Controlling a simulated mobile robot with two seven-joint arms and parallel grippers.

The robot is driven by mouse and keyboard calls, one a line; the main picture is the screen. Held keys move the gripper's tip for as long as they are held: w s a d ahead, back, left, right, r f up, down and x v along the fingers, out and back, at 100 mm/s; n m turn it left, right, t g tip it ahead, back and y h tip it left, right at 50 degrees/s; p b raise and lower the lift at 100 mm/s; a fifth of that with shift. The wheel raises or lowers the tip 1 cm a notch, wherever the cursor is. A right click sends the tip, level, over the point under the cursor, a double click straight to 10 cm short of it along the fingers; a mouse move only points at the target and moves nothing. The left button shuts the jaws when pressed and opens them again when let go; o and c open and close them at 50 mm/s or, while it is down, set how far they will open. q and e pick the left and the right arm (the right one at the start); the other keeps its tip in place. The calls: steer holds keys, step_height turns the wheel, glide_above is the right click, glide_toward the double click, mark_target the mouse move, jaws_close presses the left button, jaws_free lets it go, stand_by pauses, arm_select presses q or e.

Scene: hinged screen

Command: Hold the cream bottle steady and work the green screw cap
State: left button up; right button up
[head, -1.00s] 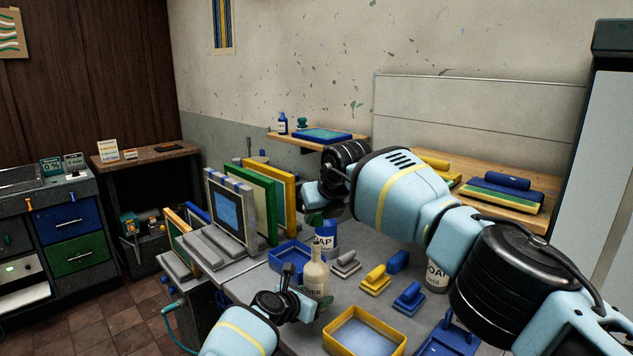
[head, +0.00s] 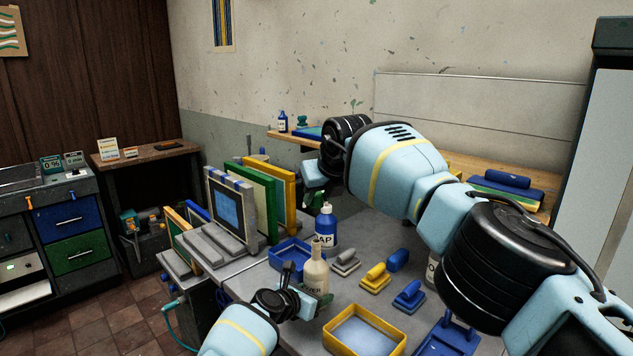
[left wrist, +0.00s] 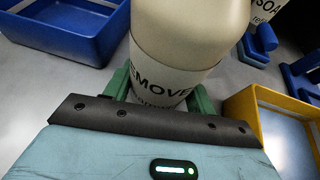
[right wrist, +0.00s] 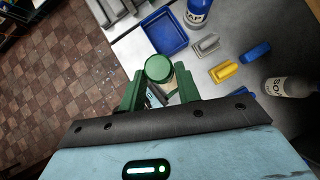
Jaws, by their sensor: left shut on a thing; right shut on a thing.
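The cream bottle (head: 315,280), with a white label, stands upright on the grey worktop in the head view. Its bare neck shows with no cap on it. My left gripper (head: 318,300) is shut around the bottle's labelled body, and the left wrist view shows its green fingers on both sides of the bottle (left wrist: 190,35). The green screw cap (right wrist: 158,68) is between the fingers of my right gripper (right wrist: 158,82), which is shut on it. In the head view my right gripper (head: 315,198) is above the bottle, apart from it. The cap is hard to tell from the green fingers there.
A blue soap bottle (head: 327,228) stands close behind the cream bottle, and a blue tray (head: 287,257) is at its left. A yellow-rimmed tray (head: 350,347) is in front right. Several small blocks, including a yellow one (head: 375,278), lie to the right. Framed screens (head: 240,215) stand at left.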

steer(key=d+r, duration=0.6)
steer(key=shift+w, duration=0.2)
stand_by(0.4)
arm_select(q)
steer(key=o, duration=1.4)
steer(key=shift+c, duration=0.2)
steer(key=shift+a, duration=0.25)
steer(key=shift+s+a+r, duration=0.1)
steer(key=shift+s+a, duration=0.05)
steer(key=shift+a, duration=0.05)
steer(key=shift+s+d, duration=0.1)
steer(key=shift+s, duration=0.25)
steer(key=shift+s+a+r, duration=0.1)
steer(key=shift+s+a, duration=1.1)
steer(key=shift+s, duration=0.4)
steer(key=shift+s+a+f, duration=0.1)
steer(key=shift+s+a, duration=1.15)
steer(key=shift+s, duration=0.3)
steer(key=shift+s+a+r, duration=0.1)
steer(key=shift+s+a, duration=1.1)
steer(key=shift+s, duration=0.4)
